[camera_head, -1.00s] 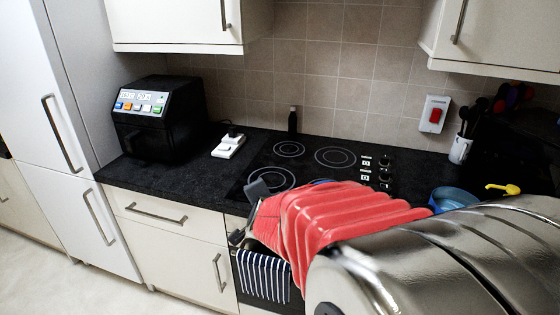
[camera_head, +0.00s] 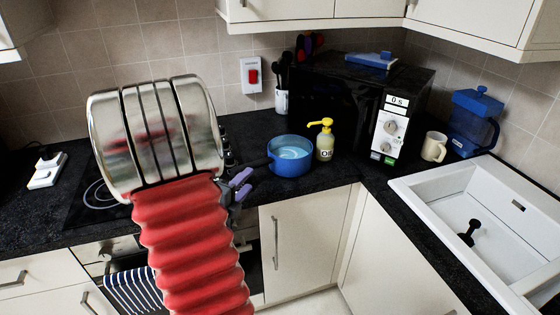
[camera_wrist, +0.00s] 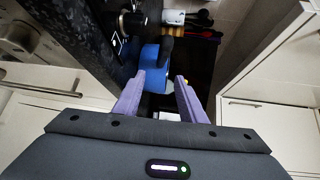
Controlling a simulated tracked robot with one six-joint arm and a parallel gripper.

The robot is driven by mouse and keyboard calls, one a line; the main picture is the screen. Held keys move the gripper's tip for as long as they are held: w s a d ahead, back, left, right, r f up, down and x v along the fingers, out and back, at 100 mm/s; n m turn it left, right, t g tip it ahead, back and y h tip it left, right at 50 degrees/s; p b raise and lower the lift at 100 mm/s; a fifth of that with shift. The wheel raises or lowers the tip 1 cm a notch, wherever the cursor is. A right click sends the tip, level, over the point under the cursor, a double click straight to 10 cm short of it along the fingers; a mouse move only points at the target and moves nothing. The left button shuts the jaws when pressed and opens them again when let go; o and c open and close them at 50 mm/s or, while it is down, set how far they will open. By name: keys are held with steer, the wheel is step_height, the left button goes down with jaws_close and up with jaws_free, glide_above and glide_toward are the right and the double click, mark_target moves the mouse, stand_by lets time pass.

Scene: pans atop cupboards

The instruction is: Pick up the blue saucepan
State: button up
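The blue saucepan (camera_head: 290,165) stands upright on the black worktop, right of the hob. Its dark handle (camera_head: 256,163) points left, toward my arm. My gripper (camera_head: 244,182) has purple fingers and is just left of the pan, near the handle, in front of the worktop edge. In the wrist view, the fingers of my gripper (camera_wrist: 160,84) are spread apart with nothing held. The blue saucepan (camera_wrist: 150,80) shows ahead of them, nearer the left finger, with the handle beside it. My arm hides part of the hob.
A black microwave (camera_head: 392,122) is behind, with a mug (camera_head: 433,147), a blue jug (camera_head: 475,120) and a white sink (camera_head: 410,192) to the right. A utensil pot (camera_head: 281,101) stands behind the pan.

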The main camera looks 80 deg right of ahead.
mark_target(263, 166)
steer(key=shift+x, duration=4.3)
steer(key=shift+w, duration=0.1)
steer(key=shift+s+x, duration=0.1)
steer(key=shift+x, duration=1.2)
steer(key=shift+s+x, duration=0.15)
steer(key=shift+x, duration=1.2)
steer(key=shift+a+r, duration=0.1)
steer(key=shift+c, duration=0.3)
steer(key=c, duration=0.9)
jaws_close()
